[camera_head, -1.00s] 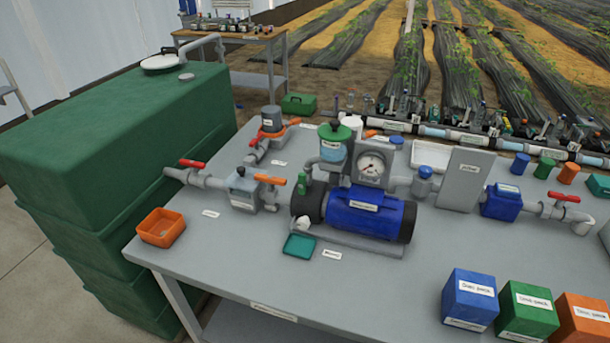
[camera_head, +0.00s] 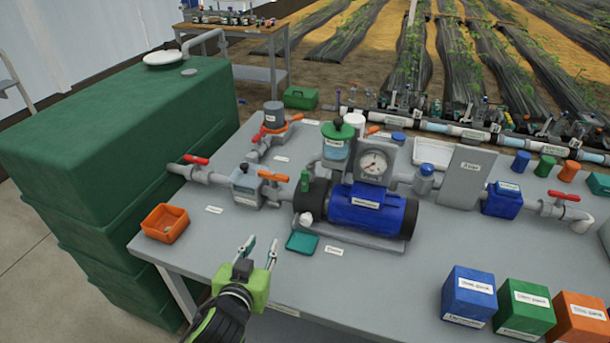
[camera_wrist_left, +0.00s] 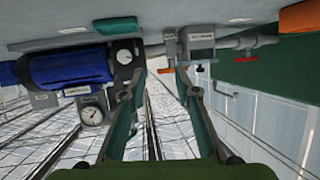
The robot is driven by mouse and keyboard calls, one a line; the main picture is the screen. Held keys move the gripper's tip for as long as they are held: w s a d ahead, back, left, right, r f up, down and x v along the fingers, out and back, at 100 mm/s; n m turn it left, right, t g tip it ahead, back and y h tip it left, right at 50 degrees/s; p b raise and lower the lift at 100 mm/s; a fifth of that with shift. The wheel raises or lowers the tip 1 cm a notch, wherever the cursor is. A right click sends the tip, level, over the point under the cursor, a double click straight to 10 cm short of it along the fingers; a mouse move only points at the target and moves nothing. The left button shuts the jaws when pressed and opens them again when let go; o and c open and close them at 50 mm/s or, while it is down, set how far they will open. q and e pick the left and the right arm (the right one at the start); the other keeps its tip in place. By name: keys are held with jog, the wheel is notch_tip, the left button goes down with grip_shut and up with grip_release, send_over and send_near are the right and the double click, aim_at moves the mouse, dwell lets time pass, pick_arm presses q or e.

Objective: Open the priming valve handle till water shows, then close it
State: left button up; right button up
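The blue pump (camera_head: 368,207) stands on the grey bench, with a green handle (camera_head: 305,180) and a white knob (camera_head: 306,218) at its left end. Several valve handles show: an orange one (camera_head: 273,176) on a grey valve body, another orange one (camera_head: 284,131) behind it, and red ones at left (camera_head: 196,160) and right (camera_head: 564,196). The labels are too small to tell which is the priming valve. My left gripper (camera_head: 262,246) is open and empty at the bench's front edge, apart from the handles. The upside-down left wrist view shows its spread fingers (camera_wrist_left: 162,72). My right gripper is not in view.
A teal tray (camera_head: 302,243) lies before the pump, right of my left gripper. An orange bin (camera_head: 165,224) stands at the bench's left corner, beside the big green tank (camera_head: 110,130). Blue (camera_head: 468,296), green (camera_head: 523,310) and orange (camera_head: 578,320) boxes stand front right.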

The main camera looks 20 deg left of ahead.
aim_at(304, 178)
pick_arm(q)
jog(key=w+d+r+m+t+h, duration=0.2)
jog(key=w+d+r+t+h, duration=0.15)
jog(key=w+r, duration=0.35)
jog(key=shift+t+y, duration=0.35)
jog(key=shift+t, duration=0.1)
jog(key=w, duration=0.3)
jog(key=w+p, duration=0.1)
jog(key=w, duration=0.3)
jog(key=w+d+p, duration=0.1)
jog(key=w, duration=0.2)
jog(key=shift+w+r, duration=0.3)
jog(key=shift+r, duration=0.05)
jog(key=shift+w+f, duration=0.1)
jog(key=shift+w, duration=0.6)
grip_shut()
